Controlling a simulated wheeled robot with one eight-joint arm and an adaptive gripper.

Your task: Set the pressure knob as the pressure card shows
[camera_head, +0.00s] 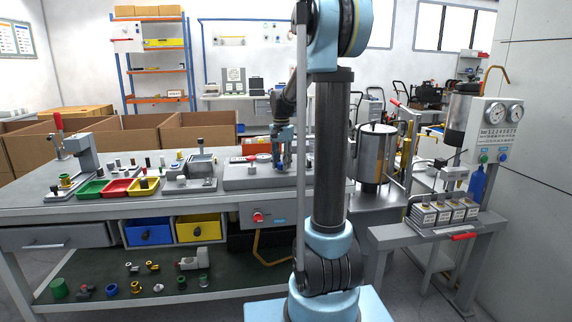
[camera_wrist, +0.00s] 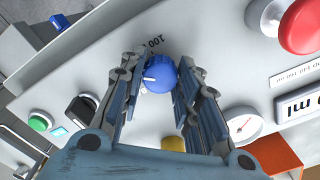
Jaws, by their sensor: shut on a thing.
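A blue knob (camera_wrist: 159,75) with a white pointer line sits on a light grey panel (camera_wrist: 215,60) in the wrist view. The pointer faces left in that view, and the printed number 100 is just above the knob. My gripper (camera_wrist: 162,80) is shut on the knob, one finger on each side. In the head view my gripper (camera_head: 281,165) is over the grey console (camera_head: 235,178) on the bench, and the knob is hidden behind it. I cannot pick out the pressure card for certain in either view.
Near the knob in the wrist view are a red button (camera_wrist: 302,28), a green button (camera_wrist: 40,122), a black knob (camera_wrist: 83,108), a yellow button (camera_wrist: 173,144) and a round gauge (camera_wrist: 242,124). A steel pot (camera_head: 373,160) stands right of the console.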

